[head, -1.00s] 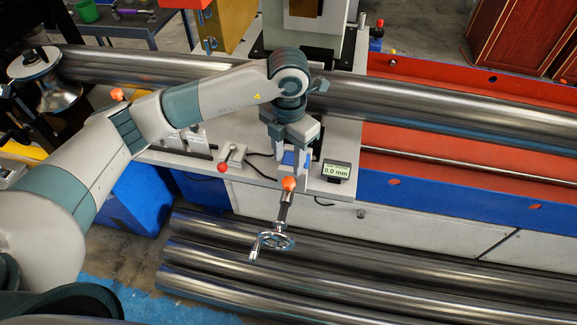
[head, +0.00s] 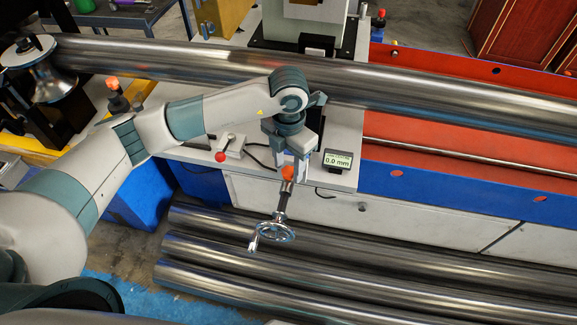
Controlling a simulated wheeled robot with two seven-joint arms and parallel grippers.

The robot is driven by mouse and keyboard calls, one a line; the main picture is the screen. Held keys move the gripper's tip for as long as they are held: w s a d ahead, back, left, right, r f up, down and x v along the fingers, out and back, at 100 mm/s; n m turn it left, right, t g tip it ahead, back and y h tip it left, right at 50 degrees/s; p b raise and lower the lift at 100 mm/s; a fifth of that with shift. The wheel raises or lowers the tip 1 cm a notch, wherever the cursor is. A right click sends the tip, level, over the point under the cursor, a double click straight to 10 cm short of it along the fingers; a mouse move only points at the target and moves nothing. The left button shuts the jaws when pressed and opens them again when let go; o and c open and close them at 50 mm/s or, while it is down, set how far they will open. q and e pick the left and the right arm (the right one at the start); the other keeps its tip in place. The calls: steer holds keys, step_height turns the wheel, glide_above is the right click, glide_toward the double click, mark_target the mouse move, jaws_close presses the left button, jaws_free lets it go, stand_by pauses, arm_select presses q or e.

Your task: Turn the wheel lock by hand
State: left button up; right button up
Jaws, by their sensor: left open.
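A chrome handwheel (head: 276,231) with a crank handle sits on a dark shaft (head: 283,203) at the front of the machine. An orange knob (head: 288,173), which looks like the wheel lock, is at the upper end of this shaft. My left gripper (head: 291,168) points down from above, right at the orange knob. It is open, and its fingers partly overlap the knob in the picture. I cannot tell whether they touch it. My right gripper is not in view.
A small display (head: 338,162) reading 0.0 mm stands just right of the gripper. A long steel tube (head: 440,112) crosses behind my arm. Several tubes (head: 390,262) lie on the floor below the handwheel.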

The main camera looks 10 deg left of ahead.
arm_select(q)
steer(key=shift+f+b, duration=0.1)
steer(key=shift+b, duration=0.25)
steer(key=shift+c, duration=0.7)
steer(key=c, duration=0.7)
